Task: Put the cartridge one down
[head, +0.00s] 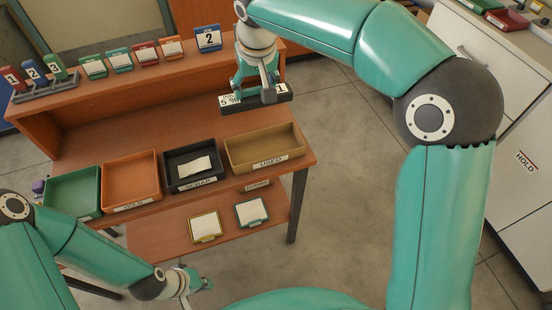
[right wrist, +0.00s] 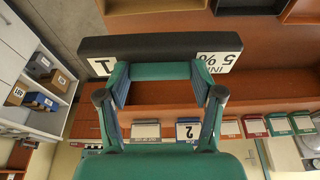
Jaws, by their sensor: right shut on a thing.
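Cartridge one (head: 253,104) is a dark bar with a white "1" label at one end and a white "5 %" label at the other. My right gripper (head: 257,92) is shut on it and holds it level above the wooden bench (head: 140,120), behind the tan USED tray (head: 265,148). In the right wrist view, the cartridge (right wrist: 150,45) lies across the fingertips, with both labels showing. My left gripper (head: 188,284) is low at the bottom left, away from the cartridge. Its fingers are too small to read.
Green (head: 72,190), orange HOLD (head: 130,181) and black SCRAP (head: 172,165) trays stand left of USED; SCRAP contains a white card. Cards stand along the back shelf. The bench middle is clear.

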